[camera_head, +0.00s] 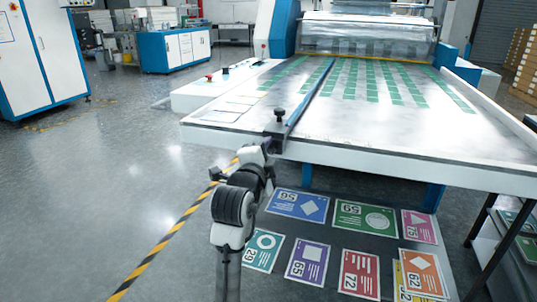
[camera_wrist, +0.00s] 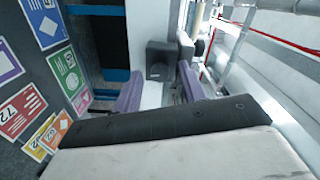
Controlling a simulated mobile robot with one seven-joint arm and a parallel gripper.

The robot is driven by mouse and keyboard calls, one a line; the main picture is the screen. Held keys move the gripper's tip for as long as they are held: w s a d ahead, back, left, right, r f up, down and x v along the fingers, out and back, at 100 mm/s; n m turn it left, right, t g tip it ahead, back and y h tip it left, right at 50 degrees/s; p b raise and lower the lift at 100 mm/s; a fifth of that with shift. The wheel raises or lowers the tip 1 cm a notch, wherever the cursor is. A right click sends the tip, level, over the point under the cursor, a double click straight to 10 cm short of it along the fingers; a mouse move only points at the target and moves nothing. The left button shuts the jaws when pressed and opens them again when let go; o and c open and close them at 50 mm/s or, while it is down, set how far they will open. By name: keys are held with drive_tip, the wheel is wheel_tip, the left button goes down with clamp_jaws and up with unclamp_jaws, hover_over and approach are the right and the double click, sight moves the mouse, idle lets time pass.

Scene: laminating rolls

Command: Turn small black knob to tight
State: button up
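The small black knob (camera_head: 279,114) stands upright on a dark block (camera_head: 275,130) at the near end of a blue-edged rail, on the front edge of the machine table. My gripper (camera_head: 268,147) is just below and in front of that block in the head view; its fingertips are hard to make out there. In the wrist view my gripper (camera_wrist: 160,86) has its two purple-grey fingers apart, with nothing held. A dark block (camera_wrist: 158,60) shows just beyond the fingers. I cannot clearly make out the knob in the wrist view.
The white machine table (camera_head: 400,140) carries rows of green labels and some sheets at left. Several coloured numbered sheets (camera_head: 364,217) lie beneath its front edge. A black-framed rack (camera_head: 490,245) stands at right. Open grey floor (camera_head: 110,170) lies to the left.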

drive_tip(key=v, duration=1.3)
drive_tip(key=shift+s+a, duration=0.2)
drive_tip(key=shift+s, duration=0.2)
